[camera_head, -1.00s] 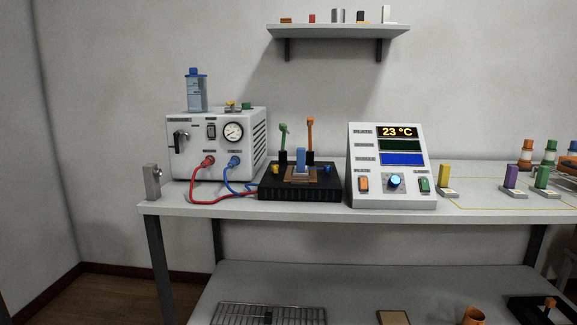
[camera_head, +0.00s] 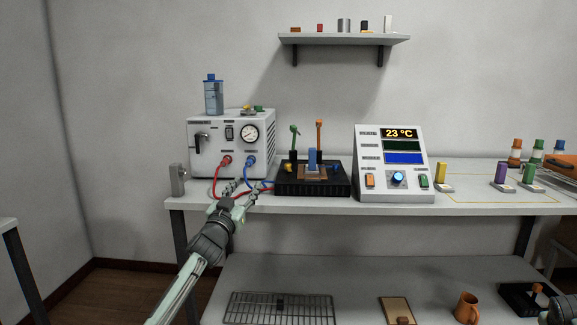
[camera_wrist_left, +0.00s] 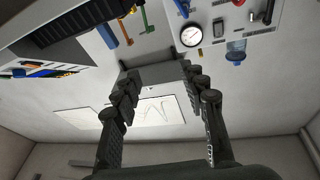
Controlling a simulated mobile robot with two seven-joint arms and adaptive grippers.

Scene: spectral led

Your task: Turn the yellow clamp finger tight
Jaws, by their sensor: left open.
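A small yellow clamp knob (camera_head: 291,168) sits on the left side of the black finned block (camera_head: 312,190) on the bench. A blue upright piece (camera_head: 312,160) stands mid-block, with a green-topped lever (camera_head: 294,135) and an orange-topped lever (camera_head: 319,135) behind. My left gripper (camera_head: 241,190) is in front of the bench's edge, left of the block and apart from the knob. It also shows in the left wrist view (camera_wrist_left: 163,80), its fingers spread with nothing between them.
A white supply box (camera_head: 231,145) with a gauge stands left of the block, its red and blue cables hanging near my left gripper. A display console (camera_head: 391,165) is close on the right. A metal bracket (camera_head: 178,180) stands at the bench's left end. A shelf (camera_head: 345,40) hangs above.

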